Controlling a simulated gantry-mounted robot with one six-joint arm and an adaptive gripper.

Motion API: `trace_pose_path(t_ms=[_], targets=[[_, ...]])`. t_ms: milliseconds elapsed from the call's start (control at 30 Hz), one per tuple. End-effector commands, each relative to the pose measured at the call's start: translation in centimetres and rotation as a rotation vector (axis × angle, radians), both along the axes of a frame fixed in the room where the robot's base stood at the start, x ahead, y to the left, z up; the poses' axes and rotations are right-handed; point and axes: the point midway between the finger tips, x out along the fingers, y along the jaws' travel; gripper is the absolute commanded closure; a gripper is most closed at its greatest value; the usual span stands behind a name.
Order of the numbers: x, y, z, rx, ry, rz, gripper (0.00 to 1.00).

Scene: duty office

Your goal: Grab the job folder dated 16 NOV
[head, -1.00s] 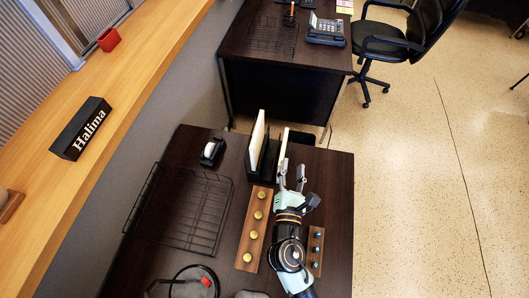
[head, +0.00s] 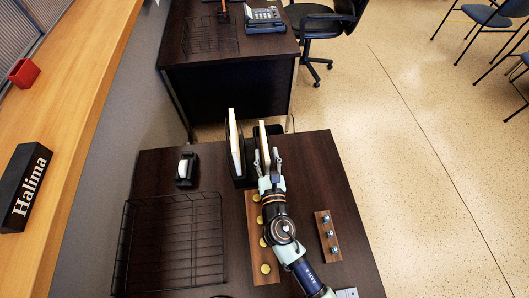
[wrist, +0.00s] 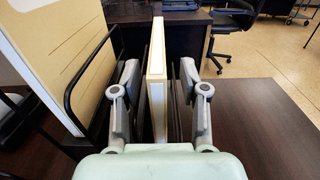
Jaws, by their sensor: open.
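Two cream folders stand upright in a black rack on the dark desk. The left folder (head: 235,140) also shows large and close in the wrist view (wrist: 62,50). The right folder (head: 263,138) shows edge-on in the wrist view (wrist: 157,85). My gripper (head: 267,156) is open at the near end of the right folder. In the wrist view my gripper (wrist: 157,72) has one finger on each side of that folder, with gaps. The black rack (head: 244,181) is partly hidden by the folders and my gripper. No date is readable on either folder.
A black wire tray (head: 172,245) and a tape dispenser (head: 187,169) lie to the left. The desk (head: 315,170) is bare right of the rack.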

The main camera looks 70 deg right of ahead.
Motion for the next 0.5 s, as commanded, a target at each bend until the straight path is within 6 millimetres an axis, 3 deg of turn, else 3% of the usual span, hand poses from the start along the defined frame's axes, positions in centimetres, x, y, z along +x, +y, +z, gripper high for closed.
trace_pose_path(t_ms=[100, 367, 500], targets=[[0.8, -1.6, 0.0, 0.0, -0.001, -0.001, 0.56], [1.0, -1.9, 0.0, 0.0, 0.0, 0.0, 0.56], [1.0, -1.8, 0.0, 0.0, 0.0, 0.0, 0.8]])
